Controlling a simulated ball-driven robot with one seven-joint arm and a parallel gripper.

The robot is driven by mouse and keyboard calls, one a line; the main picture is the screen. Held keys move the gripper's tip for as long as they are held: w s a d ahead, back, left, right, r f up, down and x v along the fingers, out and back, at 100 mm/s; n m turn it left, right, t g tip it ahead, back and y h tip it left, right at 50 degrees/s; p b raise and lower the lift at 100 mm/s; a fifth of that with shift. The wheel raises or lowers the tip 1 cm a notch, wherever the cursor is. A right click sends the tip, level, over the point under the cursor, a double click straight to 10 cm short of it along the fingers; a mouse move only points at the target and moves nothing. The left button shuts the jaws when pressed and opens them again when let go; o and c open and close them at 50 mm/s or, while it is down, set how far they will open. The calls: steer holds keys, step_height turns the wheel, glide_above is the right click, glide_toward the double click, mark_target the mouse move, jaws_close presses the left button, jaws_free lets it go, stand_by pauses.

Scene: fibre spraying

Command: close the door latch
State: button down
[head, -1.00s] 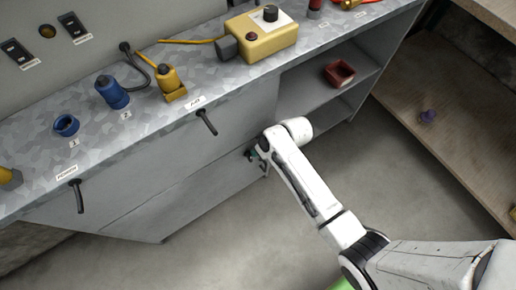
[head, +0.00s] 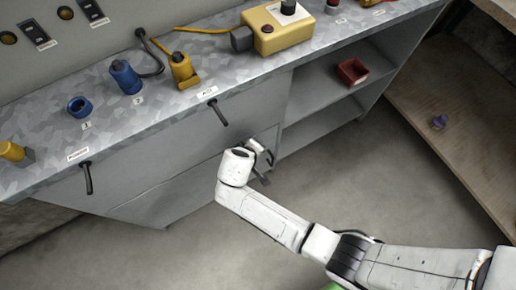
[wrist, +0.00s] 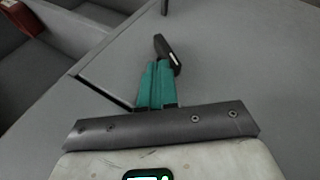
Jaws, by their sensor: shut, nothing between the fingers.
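A black latch handle (wrist: 168,50) stands out from the grey cabinet front in the wrist view. My gripper (wrist: 157,66) has its teal fingers together with nothing between them. The fingertips overlap the handle's lower end in the picture; I cannot tell whether they touch it. In the head view my gripper (head: 264,165) is by the cabinet's lower front near its right end, partly hidden by my wrist. The handle by it cannot be made out there.
Two other black handles, one upper middle (head: 217,111) and one left (head: 87,177), stick out from the cabinet front. Open shelves hold a red bin (head: 352,71). A wooden shelf (head: 450,110) stands at right. The floor between is clear.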

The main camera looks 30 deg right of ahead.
steer(key=h+b, duration=0.1)
steer(key=a+h+b, duration=0.1)
steer(key=h+b, duration=0.1)
steer(key=shift+a+f+n+h, duration=0.2)
steer(key=shift+f+n+h, duration=0.1)
steer(key=shift+f+n, duration=0.1)
steer(key=shift+r+p, duration=0.65)
steer(key=shift+r, duration=0.15)
